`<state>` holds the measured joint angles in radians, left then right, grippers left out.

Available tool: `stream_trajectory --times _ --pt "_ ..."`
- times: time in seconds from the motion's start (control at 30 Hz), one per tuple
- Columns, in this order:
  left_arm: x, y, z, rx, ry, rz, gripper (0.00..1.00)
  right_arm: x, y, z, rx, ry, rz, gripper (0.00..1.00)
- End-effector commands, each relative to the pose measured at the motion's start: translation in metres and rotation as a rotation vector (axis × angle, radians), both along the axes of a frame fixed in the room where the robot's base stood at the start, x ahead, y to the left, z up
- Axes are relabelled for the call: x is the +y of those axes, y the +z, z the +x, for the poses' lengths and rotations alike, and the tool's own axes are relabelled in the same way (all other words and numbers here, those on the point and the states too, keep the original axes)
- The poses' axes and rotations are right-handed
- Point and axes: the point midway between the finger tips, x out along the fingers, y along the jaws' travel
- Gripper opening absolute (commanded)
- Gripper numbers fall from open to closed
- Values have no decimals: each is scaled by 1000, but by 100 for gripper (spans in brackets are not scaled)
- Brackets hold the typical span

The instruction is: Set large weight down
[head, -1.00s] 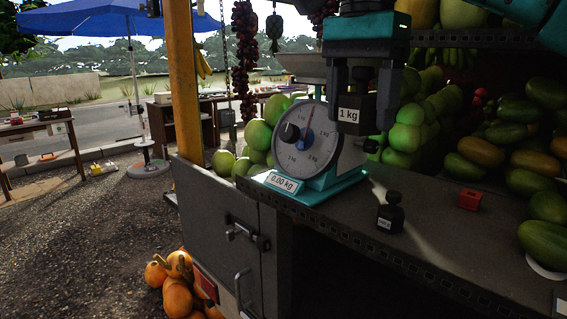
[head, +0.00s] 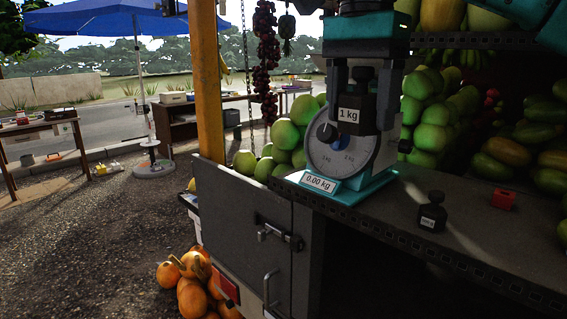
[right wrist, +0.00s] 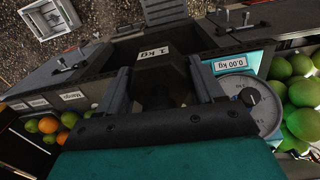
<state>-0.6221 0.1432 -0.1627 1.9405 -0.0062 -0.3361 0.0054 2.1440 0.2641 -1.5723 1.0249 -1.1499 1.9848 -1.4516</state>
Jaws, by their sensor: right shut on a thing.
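The large weight is a black block labelled 1 kg (head: 349,115), held upright between the fingers of my right gripper (head: 362,112) in the head view. It hangs in front of the scale and hides part of the dial. The weight also shows in the right wrist view (right wrist: 158,85), between the two fingers. The teal scale (head: 345,187) stands on the counter (head: 400,215) and its display reads 0.00 kg. A smaller black weight (head: 432,213) stands on the counter to the right of the scale. My left gripper is not in view.
Green fruit (head: 287,140) is piled behind and left of the scale. A yellow post (head: 209,80) rises at the counter's left end. The counter's front edge is close to the scale.

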Motion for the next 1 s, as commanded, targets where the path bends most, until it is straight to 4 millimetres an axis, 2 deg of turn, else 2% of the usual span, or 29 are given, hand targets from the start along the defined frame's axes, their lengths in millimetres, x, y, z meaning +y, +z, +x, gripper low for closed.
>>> stream_trajectory --times 0.17,0.37,0.47,0.67,0.8,1.0 --pt "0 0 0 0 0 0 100 -9 -19 4 0 45 -6 0" --pt "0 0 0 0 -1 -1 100 -23 -53 9 2 129 -17 0" --pt "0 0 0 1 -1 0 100 -33 -79 10 3 192 -24 0" --pt "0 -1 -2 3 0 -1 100 -57 -147 2 8 374 -34 0" --pt "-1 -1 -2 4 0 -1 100 -72 -196 -13 8 522 -31 0" --pt "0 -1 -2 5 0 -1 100 -86 -248 -42 4 706 -17 0"
